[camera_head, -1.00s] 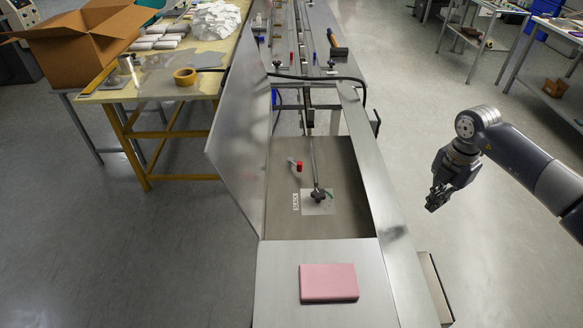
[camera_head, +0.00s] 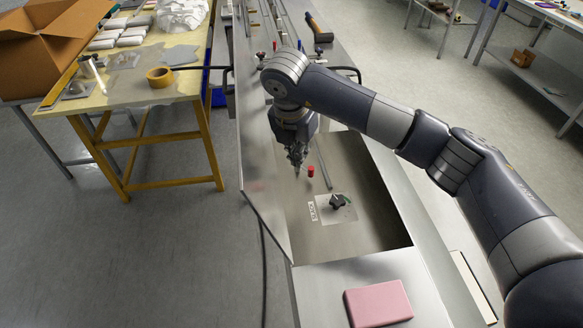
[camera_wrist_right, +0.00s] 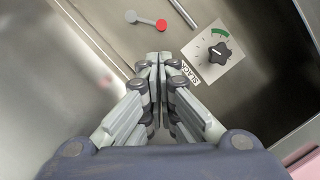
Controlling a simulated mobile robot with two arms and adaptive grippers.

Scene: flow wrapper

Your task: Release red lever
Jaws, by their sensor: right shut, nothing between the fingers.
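The red lever (camera_head: 311,171) is on the metal panel inside the open machine bay. In the right wrist view the lever (camera_wrist_right: 161,24) shows a red knob at one end and a pale grey round end to the left. My right gripper (camera_head: 297,172) reaches down into the bay, just left of the red knob in the head view. Its fingertips (camera_wrist_right: 159,57) are together and empty, apart from the lever in the right wrist view. My arm hides the upper part of the bay in the head view. My left gripper is not in view.
A black dial (camera_head: 338,201) on a pale plate, with a label "SLACK", is close by. A metal rod (camera_wrist_right: 187,12) runs beside the lever. A metal cover (camera_head: 262,185) stands at the bay's left side. A pink block (camera_head: 378,304) lies on the front surface.

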